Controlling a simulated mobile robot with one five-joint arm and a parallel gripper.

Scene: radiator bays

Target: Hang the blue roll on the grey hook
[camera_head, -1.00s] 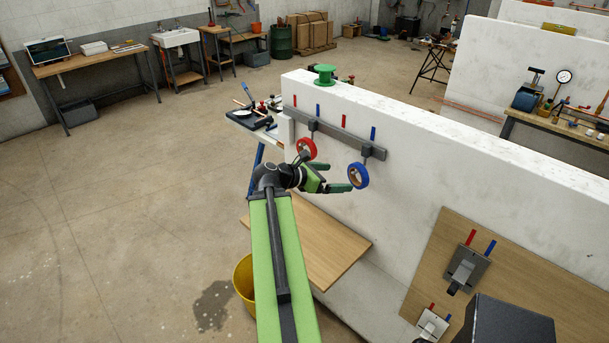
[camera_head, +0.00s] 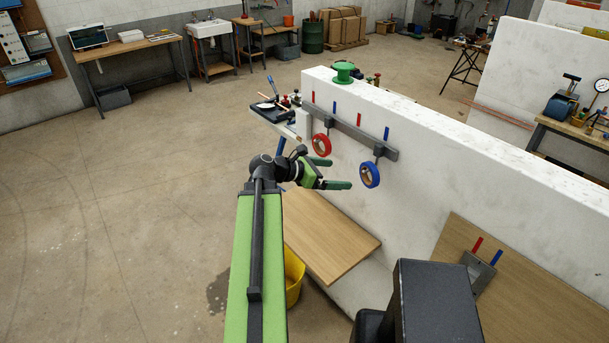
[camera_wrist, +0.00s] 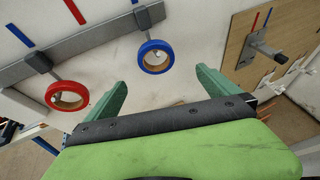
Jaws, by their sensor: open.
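The blue roll (camera_head: 370,175) hangs from a peg on a dark grey rail (camera_head: 350,138) fixed to the white wall. It also shows in the wrist view (camera_wrist: 146,66), beyond my fingertips. My gripper (camera_head: 331,174) is open and empty, to the left of the blue roll and apart from it. In the wrist view its green fingers (camera_wrist: 162,80) are spread below the roll. A grey hook (camera_wrist: 264,44) stands out from a wooden board at the right of the wrist view. In the head view its grey plate (camera_head: 477,270) is partly hidden.
A red roll (camera_head: 321,144) hangs left of the blue one on the same rail. A wooden shelf (camera_head: 325,240) juts out below, with a yellow bucket (camera_head: 294,275) beneath. A green spool (camera_head: 344,72) stands on the wall top. The floor at left is clear.

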